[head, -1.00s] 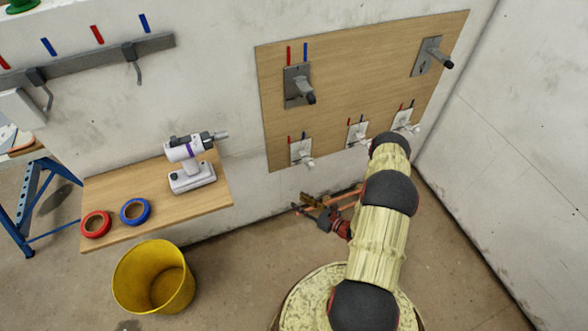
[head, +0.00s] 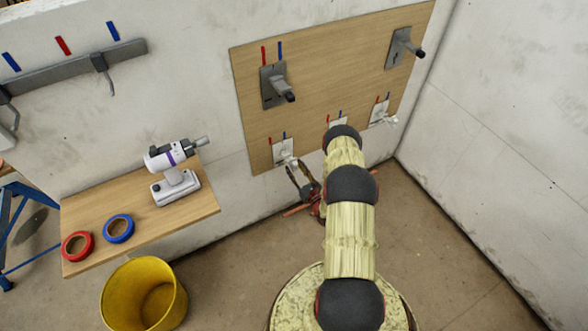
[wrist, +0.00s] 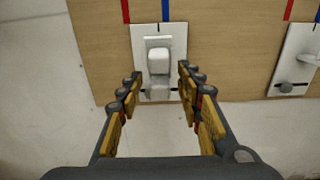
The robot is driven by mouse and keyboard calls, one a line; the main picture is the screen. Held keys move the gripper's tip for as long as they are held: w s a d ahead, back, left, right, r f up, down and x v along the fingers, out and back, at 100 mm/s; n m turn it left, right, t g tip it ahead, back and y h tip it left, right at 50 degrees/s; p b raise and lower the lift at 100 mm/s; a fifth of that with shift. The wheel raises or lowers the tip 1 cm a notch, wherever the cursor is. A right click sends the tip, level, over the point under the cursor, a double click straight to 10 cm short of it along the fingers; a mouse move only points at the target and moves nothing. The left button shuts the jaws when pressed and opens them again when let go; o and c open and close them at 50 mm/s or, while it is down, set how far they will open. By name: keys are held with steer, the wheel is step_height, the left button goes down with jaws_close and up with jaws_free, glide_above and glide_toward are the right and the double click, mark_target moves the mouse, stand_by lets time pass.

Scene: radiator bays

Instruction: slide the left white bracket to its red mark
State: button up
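The left white bracket (head: 284,152) is low on the wooden board, a pale plate with a knob sticking out. In the wrist view the bracket (wrist: 158,86) is ahead, its plate under the blue mark (wrist: 165,10). Its red mark (wrist: 126,10) is up and to the left of the plate's middle. My gripper (head: 303,182) is just below the bracket in the head view. In the wrist view my gripper (wrist: 160,77) is open and empty, one finger to each side of the knob in the picture. I cannot tell how far the fingertips are from it.
Another white bracket (wrist: 298,55) stands to the right, and a further one (head: 382,112) is at the board's right. Grey brackets (head: 273,88) (head: 398,48) are above.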

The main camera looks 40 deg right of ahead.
steer(key=shift+w+d, duration=0.15)
steer(key=shift+w, duration=0.35)
jaws_close()
stand_by(0.6)
